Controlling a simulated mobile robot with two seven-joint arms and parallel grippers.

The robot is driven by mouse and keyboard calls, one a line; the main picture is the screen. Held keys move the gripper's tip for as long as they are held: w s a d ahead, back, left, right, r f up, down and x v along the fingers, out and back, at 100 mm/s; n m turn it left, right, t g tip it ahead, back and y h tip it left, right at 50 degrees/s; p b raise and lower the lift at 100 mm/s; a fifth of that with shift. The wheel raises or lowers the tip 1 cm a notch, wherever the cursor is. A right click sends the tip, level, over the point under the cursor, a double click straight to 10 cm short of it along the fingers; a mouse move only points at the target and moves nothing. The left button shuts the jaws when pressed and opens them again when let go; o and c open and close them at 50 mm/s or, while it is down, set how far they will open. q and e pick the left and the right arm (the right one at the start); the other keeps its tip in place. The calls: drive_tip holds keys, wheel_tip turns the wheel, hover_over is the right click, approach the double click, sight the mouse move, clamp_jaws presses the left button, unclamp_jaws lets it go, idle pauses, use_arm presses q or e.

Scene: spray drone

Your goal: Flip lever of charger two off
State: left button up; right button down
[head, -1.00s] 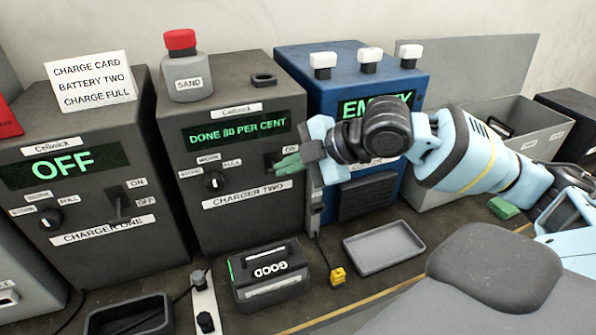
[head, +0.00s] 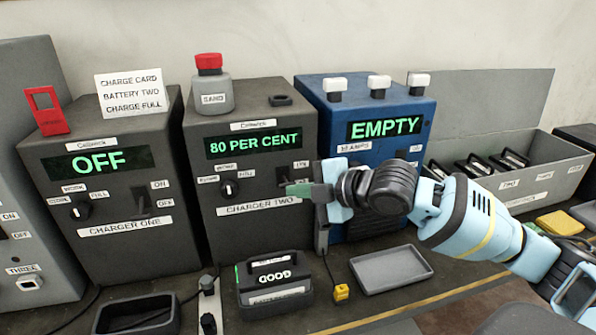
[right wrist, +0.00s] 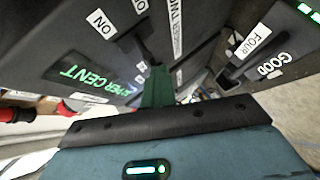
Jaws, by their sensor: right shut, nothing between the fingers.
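Charger two (head: 197,215) is the dark grey box in the middle of the head view; its green display (head: 254,144) reads "80 PER CENT". In the right wrist view, the green fingers (right wrist: 157,88) point at the panel near the ON label. My left gripper is not in view.
Charger one (head: 110,185) stands left, reading "OFF". The blue unit (head: 345,125) stands right, reading "EMPTY", close behind my right wrist. A battery marked GOOD (head: 272,277), a grey tray (head: 391,269) and a yellow plug (head: 341,291) lie in front.

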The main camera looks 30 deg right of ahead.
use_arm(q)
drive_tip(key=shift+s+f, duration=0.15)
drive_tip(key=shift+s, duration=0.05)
use_arm(e)
drive_tip(key=shift+f, duration=0.2)
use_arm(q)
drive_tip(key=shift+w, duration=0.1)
use_arm(e)
drive_tip(key=shift+w+f, duration=0.15)
drive_tip(key=shift+f, duration=0.15)
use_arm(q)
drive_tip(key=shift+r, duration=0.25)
use_arm(e)
drive_tip(key=shift+r, duration=0.2)
idle(1.2)
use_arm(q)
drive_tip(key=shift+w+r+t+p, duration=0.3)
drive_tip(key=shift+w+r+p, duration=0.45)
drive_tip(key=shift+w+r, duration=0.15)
use_arm(e)
drive_tip(key=shift+r, duration=0.65)
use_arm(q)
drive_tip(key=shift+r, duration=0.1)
use_arm(e)
drive_tip(key=shift+r, duration=0.1)
